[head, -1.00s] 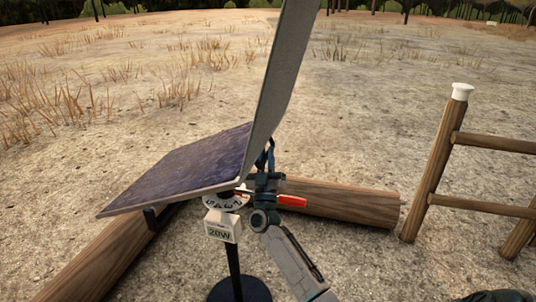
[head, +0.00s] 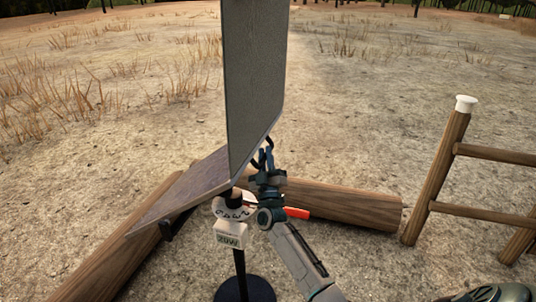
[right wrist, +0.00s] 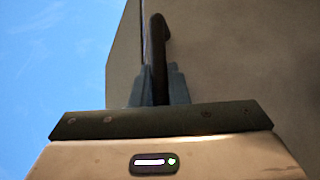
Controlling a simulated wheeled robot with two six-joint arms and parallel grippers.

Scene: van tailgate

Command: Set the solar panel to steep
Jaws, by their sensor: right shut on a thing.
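The solar panel has a dark leaf (head: 185,192) sloping down to the left and a grey leaf (head: 252,85) standing steeply, its grey face toward me. It sits on a black post (head: 240,272) with a round base. A white dial (head: 232,210) with small marks is at the top of the post, above a white label block (head: 230,237). A red lever (head: 297,213) sticks out to the right. My right gripper (head: 266,170) is shut on a dark handle at the panel's edge. In the right wrist view the handle (right wrist: 156,40) stands between the fingers. My left gripper is not in view.
One log (head: 345,203) lies behind the stand and another (head: 105,265) at lower left. A wooden frame (head: 438,175) with a white cap stands at right. Dry open ground lies beyond.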

